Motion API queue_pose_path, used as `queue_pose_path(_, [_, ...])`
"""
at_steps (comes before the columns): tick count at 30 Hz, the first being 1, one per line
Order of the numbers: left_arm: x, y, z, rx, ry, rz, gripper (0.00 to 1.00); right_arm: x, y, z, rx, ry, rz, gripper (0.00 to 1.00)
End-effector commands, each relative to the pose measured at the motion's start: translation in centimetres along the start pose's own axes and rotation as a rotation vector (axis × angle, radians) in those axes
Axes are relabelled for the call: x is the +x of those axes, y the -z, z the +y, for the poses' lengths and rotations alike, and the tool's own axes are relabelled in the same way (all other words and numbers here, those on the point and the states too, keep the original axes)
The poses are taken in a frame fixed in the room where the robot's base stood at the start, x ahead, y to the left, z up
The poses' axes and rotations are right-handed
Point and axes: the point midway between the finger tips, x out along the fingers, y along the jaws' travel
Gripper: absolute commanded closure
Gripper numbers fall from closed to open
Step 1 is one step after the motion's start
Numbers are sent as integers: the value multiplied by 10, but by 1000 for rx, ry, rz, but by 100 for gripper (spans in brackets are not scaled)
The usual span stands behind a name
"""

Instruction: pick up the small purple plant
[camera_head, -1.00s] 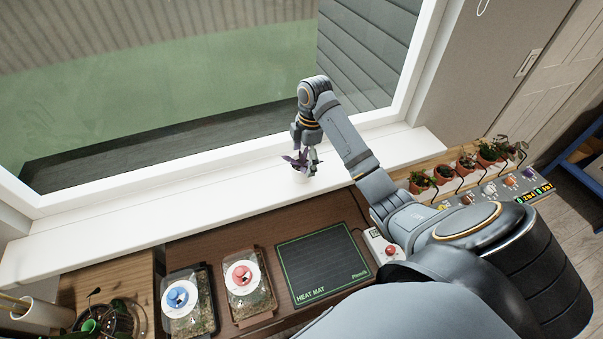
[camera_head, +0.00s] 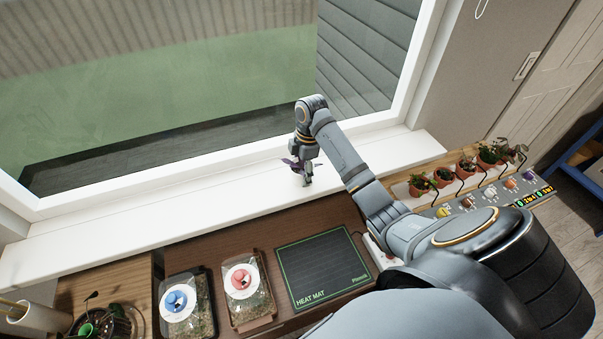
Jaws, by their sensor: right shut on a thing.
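The small purple plant (camera_head: 290,163) shows as dark purple leaves at my right gripper (camera_head: 306,177), over the white window sill. My right gripper points down and is shut on the plant. The fingers hide much of the plant, and I cannot tell whether its base touches the sill. My left gripper is not in view.
A black heat mat (camera_head: 322,270) lies on the brown table in front of the sill. Two clear-lidded trays, one with a blue knob (camera_head: 174,301) and one with a red knob (camera_head: 241,279), stand left of it. Several potted plants (camera_head: 444,176) line the right shelf. The sill's left stretch (camera_head: 130,218) is clear.

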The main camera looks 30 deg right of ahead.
Motion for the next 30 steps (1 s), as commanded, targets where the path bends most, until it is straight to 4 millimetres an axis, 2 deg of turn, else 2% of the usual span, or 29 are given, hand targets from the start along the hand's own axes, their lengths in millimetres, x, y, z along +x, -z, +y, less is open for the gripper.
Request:
queue_pose_path(11, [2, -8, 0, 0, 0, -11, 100, -2, 0, 0, 0, -2, 0, 74])
queue_pose_path(14, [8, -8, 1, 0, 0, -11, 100, -10, 1, 1, 1, -4, -1, 74])
queue_pose_path(17, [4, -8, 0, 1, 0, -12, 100, -31, 4, 2, -1, -5, 0, 74])
queue_pose_path(21, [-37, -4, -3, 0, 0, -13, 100, -68, 6, -21, -1, 1, -4, 74])
queue_pose_path(26, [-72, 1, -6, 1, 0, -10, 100, -104, 8, -51, -2, 1, -5, 74])
queue_pose_path(27, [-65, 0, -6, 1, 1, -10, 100, -100, 6, -62, -2, 0, -7, 74])
queue_pose_path(29, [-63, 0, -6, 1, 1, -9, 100, -103, 6, -77, -4, 2, -8, 74])
queue_pose_path(30, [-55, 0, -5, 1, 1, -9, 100, -104, 4, -86, -3, -3, -9, 74])
